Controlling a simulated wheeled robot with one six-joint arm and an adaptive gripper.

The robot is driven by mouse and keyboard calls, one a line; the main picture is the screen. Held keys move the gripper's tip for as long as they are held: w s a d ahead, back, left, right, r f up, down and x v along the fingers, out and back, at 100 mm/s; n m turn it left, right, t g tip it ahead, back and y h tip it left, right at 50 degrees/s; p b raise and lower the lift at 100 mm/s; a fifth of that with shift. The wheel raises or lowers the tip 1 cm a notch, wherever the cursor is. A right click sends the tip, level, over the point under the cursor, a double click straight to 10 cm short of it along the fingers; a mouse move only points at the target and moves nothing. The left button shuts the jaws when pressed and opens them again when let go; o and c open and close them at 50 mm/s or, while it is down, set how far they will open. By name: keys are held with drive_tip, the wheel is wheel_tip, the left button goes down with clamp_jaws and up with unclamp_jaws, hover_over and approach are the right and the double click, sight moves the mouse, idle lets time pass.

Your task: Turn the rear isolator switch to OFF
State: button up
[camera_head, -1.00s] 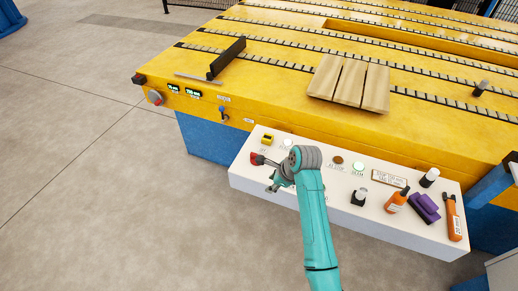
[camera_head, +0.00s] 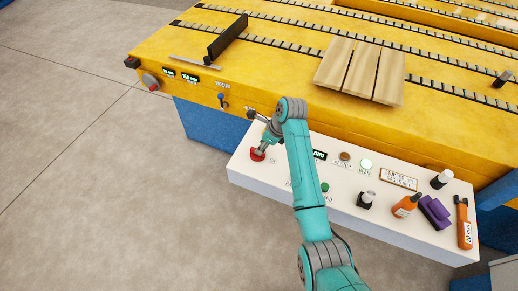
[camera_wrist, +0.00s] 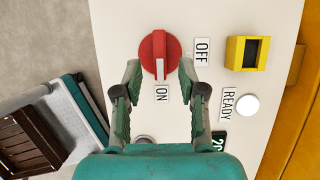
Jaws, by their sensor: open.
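A red rotary switch (camera_wrist: 160,55) on the white panel has its handle in line with the ON label (camera_wrist: 162,94); the OFF label (camera_wrist: 202,50) is to its right in the wrist view. The red switch also shows at the panel's left end in the head view (camera_head: 257,155), partly covered by my gripper. My gripper (camera_wrist: 158,75) is open, with one finger on each side of the switch's lower part in the wrist view. I cannot tell whether the fingers touch it.
A yellow-framed box (camera_wrist: 248,52) and a white READY lamp (camera_wrist: 246,105) are near the switch. The white panel (camera_head: 300,200) also carries buttons, an orange bottle (camera_head: 406,206) and a purple object (camera_head: 435,211). The yellow table (camera_head: 300,80) stands behind, with another red-and-grey knob (camera_head: 150,82) at its left.

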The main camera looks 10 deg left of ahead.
drive_tip(key=shift+x, duration=1.9)
drive_tip(key=shift+c, duration=0.3)
clamp_jaws()
